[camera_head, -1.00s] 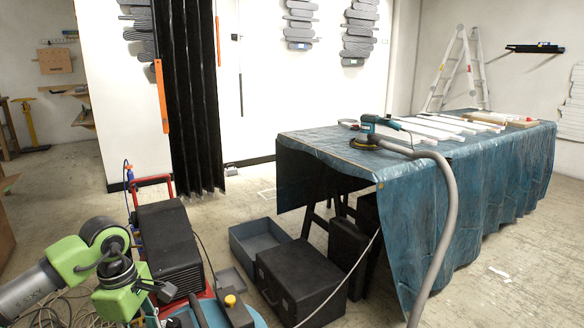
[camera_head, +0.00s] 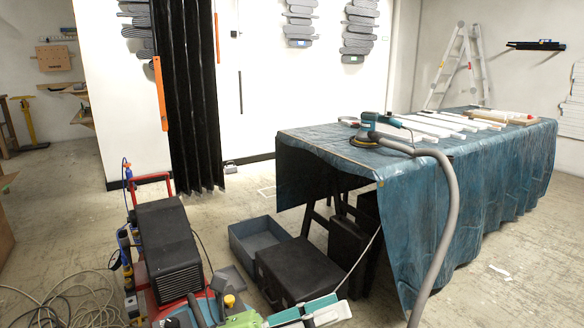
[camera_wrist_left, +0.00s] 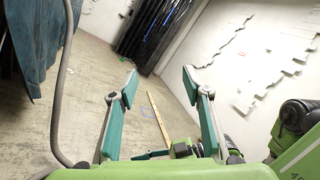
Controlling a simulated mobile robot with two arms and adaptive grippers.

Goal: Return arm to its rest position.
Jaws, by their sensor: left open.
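My left gripper (camera_head: 328,308) shows at the bottom edge of the head view, in front of the black case. Its two green-and-white fingers point right, and its arm is mostly out of the frame below. In the left wrist view the gripper (camera_wrist_left: 158,84) is open, with its teal fingers spread apart and only floor and wall between them. It holds nothing. My right gripper does not show in the head view. A green arm part of mine fills the lower right of the wrist view.
A table with a blue cover (camera_head: 470,190) stands right, with a sander (camera_head: 370,125) and its grey hose (camera_head: 450,200). A black case (camera_head: 298,270), a grey open box (camera_head: 258,240) and a black machine (camera_head: 168,250) stand on the floor nearby. Cables (camera_head: 65,300) lie at left.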

